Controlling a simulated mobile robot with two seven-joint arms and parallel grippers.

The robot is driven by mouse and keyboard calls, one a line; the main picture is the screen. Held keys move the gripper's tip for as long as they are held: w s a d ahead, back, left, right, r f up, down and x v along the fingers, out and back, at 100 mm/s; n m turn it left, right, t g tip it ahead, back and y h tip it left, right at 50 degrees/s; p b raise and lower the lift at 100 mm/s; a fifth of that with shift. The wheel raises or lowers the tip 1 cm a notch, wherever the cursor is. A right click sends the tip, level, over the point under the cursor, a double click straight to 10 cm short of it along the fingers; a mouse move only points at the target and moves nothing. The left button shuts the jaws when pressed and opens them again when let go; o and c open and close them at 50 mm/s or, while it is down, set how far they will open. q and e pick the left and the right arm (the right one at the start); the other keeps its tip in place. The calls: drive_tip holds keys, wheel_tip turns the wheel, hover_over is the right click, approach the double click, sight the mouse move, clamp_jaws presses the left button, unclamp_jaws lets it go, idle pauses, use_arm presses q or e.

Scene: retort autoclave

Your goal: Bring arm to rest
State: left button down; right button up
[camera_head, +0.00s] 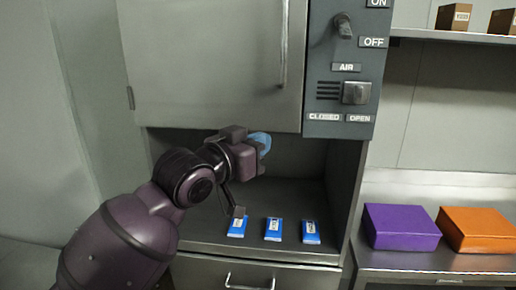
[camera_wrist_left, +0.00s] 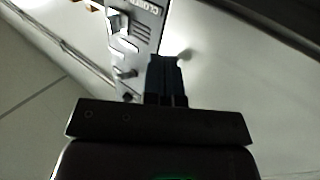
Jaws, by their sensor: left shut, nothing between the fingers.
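My left arm comes in from the left in the head view. Its gripper (camera_head: 262,142) is in front of the open recess under the cabinet door (camera_head: 215,60), above several items on the shelf. Its blue fingers are together with nothing between them. In the left wrist view the closed fingers (camera_wrist_left: 166,75) point toward the control panel (camera_wrist_left: 135,30), which appears tilted. My right gripper is in neither view.
Three blue packets (camera_head: 273,229) lie in a row on the recess floor. A drawer (camera_head: 250,277) is below. The control panel (camera_head: 345,70) has a knob and a switch. A purple box (camera_head: 400,227) and an orange box (camera_head: 478,230) stand on a metal table at right.

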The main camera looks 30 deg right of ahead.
use_arm(q)
drive_tip(key=w+a+r+n+t, duration=0.15)
drive_tip(key=w+a+t, duration=0.4)
drive_tip(key=a, duration=0.55)
drive_tip(key=w+a+f+n+t+y, duration=0.3)
drive_tip(key=a+f+n+t+y, duration=0.5)
drive_tip(key=a+f, duration=1.25)
drive_tip(key=s+a+f+n+g+y, duration=0.1)
drive_tip(key=s+a+f+g+y, duration=0.2)
drive_tip(key=a+f, duration=0.45)
drive_tip(key=s+a+f+n+y, duration=0.1)
drive_tip(key=s+a+f+y, duration=0.3)
drive_tip(key=s+a+f, duration=0.4)
drive_tip(key=s+a+f+n+g+y, duration=0.2)
drive_tip(key=s+a+f+g, duration=0.2)
drive_tip(key=s+f, duration=1)
drive_tip(key=s+a, duration=0.1)
drive_tip(key=a, duration=0.2)
